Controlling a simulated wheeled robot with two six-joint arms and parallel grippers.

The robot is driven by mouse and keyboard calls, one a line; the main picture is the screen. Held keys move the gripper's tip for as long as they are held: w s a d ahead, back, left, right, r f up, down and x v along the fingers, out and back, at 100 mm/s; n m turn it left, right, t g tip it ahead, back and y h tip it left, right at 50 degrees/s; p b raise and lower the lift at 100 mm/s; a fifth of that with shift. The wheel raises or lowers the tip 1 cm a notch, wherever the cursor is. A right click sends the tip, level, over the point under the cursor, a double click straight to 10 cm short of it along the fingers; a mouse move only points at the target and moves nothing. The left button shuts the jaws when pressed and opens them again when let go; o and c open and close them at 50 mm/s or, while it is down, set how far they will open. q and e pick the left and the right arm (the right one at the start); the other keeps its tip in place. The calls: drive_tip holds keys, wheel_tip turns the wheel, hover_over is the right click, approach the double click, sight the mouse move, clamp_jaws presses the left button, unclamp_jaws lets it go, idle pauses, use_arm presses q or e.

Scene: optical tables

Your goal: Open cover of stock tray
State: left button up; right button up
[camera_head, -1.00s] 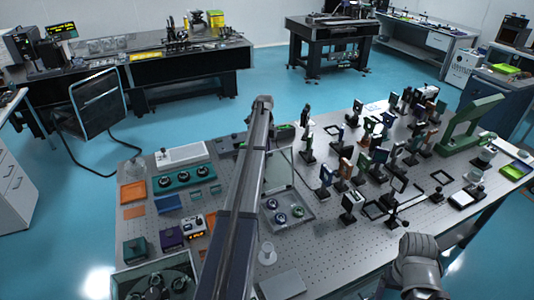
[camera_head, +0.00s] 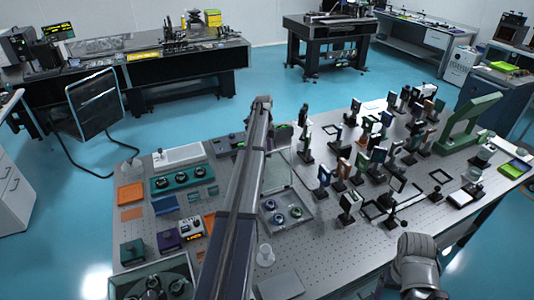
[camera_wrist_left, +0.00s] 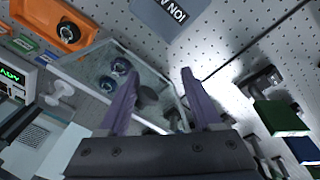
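The stock tray (camera_head: 288,217) is a shallow clear-walled box near the middle of the front table, holding several dark round optics. A transparent cover (camera_head: 278,172) stands raised at its far side in the head view; its exact angle is hard to judge. My left gripper (camera_wrist_left: 156,72) is open, with two purple fingers apart and the tray (camera_wrist_left: 82,68) behind and between them in the left wrist view. I cannot tell whether a finger touches the cover. In the head view my left arm hides the left gripper. My right gripper's fingers are not visible.
Upright optic mounts (camera_head: 350,203) crowd the table right of the tray. A white knob (camera_head: 265,254) and a grey plate (camera_head: 281,286) are in front.

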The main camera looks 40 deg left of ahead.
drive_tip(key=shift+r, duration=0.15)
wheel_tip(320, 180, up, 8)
drive_tip(key=p, duration=0.7)
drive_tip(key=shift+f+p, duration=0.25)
drive_tip(key=shift+p, duration=0.1)
